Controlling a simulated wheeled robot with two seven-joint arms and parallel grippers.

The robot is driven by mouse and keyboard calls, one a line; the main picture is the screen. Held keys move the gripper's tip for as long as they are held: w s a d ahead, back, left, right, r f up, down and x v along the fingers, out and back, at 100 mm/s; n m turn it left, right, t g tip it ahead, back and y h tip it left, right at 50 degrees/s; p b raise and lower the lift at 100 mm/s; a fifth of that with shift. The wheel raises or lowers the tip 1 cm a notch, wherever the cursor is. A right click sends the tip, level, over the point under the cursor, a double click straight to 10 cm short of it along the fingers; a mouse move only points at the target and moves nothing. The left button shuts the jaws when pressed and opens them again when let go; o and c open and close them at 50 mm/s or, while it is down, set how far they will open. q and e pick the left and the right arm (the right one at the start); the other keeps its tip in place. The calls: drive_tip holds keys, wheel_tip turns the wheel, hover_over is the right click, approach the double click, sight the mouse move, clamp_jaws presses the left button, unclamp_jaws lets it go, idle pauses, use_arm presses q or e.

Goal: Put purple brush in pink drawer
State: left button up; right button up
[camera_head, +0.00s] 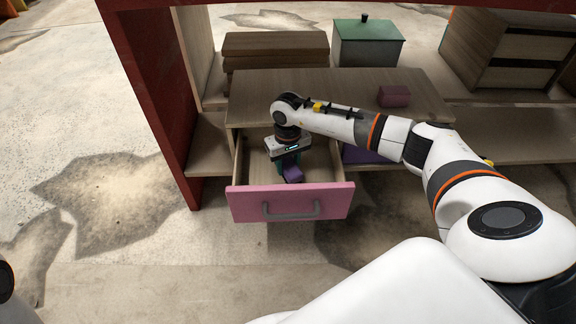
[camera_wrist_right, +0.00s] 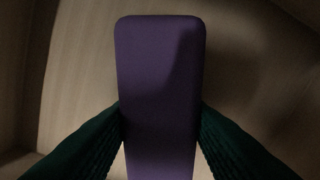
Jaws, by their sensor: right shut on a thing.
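The purple brush (camera_head: 293,175) is inside the open pink drawer (camera_head: 290,201). It also shows as a rounded purple block in the right wrist view (camera_wrist_right: 160,70). My right gripper (camera_head: 287,167) points down into the drawer and is shut on the brush, one dark green finger on each side of it in the wrist view. The drawer is pulled out, with its pink front and grey handle toward me. Whether the brush touches the drawer floor I cannot tell. My left gripper is not in view.
The wooden cabinet top (camera_head: 350,88) is above the drawer, with a small dark pink block (camera_head: 394,96) on it. A purple drawer front (camera_head: 362,155) is partly hidden behind my right arm. Behind stand a green-lidded box (camera_head: 366,42) and stacked brown boards (camera_head: 275,48). A red post (camera_head: 158,100) rises at left.

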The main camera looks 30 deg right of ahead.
drive_tip(key=o, duration=0.5)
drive_tip(key=shift+f, duration=0.2)
drive_tip(key=o, duration=0.5)
drive_tip(key=shift+c, duration=0.2)
drive_tip(key=shift+r, duration=0.1)
